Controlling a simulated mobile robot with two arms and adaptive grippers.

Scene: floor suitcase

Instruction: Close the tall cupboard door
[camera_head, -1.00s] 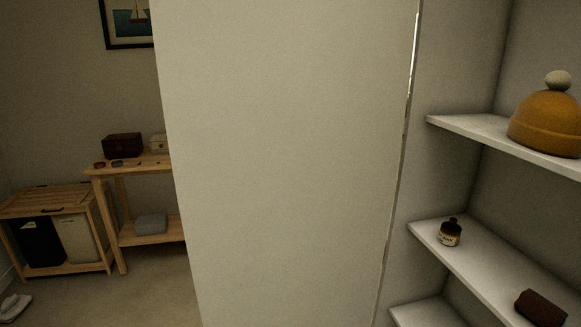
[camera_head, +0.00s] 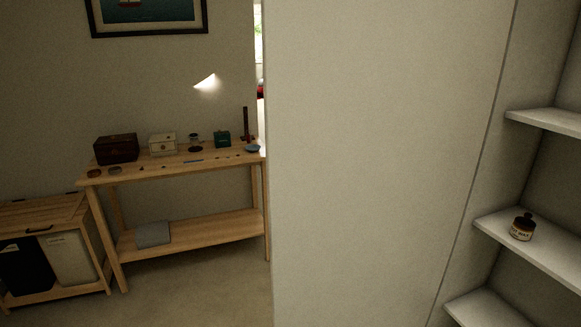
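The tall cupboard door (camera_head: 385,160) is a plain pale panel that fills the middle and right of the head view. It stands open, swung out from the cupboard, with a thin line along its right edge where it meets the cupboard side. The cupboard's inside shows at the far right, with white shelves (camera_head: 530,245) and a small dark-capped jar (camera_head: 522,227) on one of them. The door's top and bottom edges are out of view. Neither of my grippers is in view.
Left of the door, a wooden console table (camera_head: 190,238) stands against the wall with boxes and small items on top. A wooden laundry hamper (camera_head: 45,212) stands at the far left. Open floor (camera_head: 200,295) lies in front of the table.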

